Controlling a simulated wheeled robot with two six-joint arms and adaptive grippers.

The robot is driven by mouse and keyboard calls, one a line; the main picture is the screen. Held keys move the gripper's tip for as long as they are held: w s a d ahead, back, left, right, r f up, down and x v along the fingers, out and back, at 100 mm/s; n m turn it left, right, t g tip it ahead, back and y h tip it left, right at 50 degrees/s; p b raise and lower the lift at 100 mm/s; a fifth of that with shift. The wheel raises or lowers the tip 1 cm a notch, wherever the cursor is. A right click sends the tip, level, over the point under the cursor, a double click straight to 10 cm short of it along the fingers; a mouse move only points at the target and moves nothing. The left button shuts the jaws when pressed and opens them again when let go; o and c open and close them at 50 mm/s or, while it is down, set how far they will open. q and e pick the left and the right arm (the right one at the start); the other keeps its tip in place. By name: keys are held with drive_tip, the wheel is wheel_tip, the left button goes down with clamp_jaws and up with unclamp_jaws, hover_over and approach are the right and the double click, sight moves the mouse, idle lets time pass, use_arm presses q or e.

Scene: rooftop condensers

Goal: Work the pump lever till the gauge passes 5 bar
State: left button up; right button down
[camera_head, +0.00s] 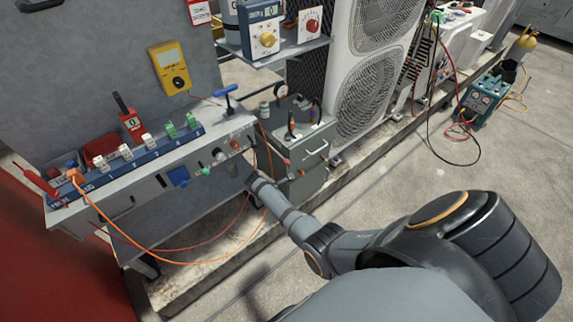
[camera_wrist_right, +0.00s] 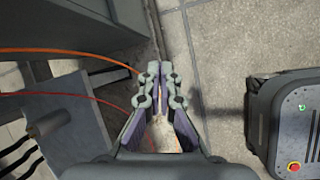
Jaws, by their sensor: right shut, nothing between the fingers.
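A small round gauge (camera_head: 280,90) stands above a grey box beside the bench; its reading is too small to tell. A blue T-shaped handle (camera_head: 226,97) stands up at the right end of the bench; I cannot tell whether it is the pump lever. My right gripper (camera_head: 254,183) is low in front of the bench's right end, below the handle and apart from it. In the right wrist view its fingers (camera_wrist_right: 154,76) are closed together with nothing between them, above the floor. My left gripper is not in view.
The grey bench (camera_head: 130,185) carries a blue strip, switches and knobs. An orange cable (camera_head: 150,246) and a red cable hang in loops near my right gripper. The grey box (camera_head: 305,150) stands just right of the bench. Open concrete floor (camera_head: 400,175) lies to the right.

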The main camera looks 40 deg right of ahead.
use_arm(q)
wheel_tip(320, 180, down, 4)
drive_tip(key=b, duration=0.2)
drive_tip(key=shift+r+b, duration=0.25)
drive_tip(key=shift+b, duration=0.15)
use_arm(e)
drive_tip(key=w+d+r+n+h, duration=0.1)
drive_tip(key=w+r, duration=0.2)
drive_tip(key=r, duration=0.5)
drive_tip(key=w+d+r+n+h, duration=0.1)
drive_tip(key=w+r, duration=0.3)
drive_tip(key=r, duration=0.4)
drive_tip(key=shift+w+n+g, duration=0.15)
drive_tip(key=shift+n+g, duration=0.15)
drive_tip(key=shift+n, duration=0.4)
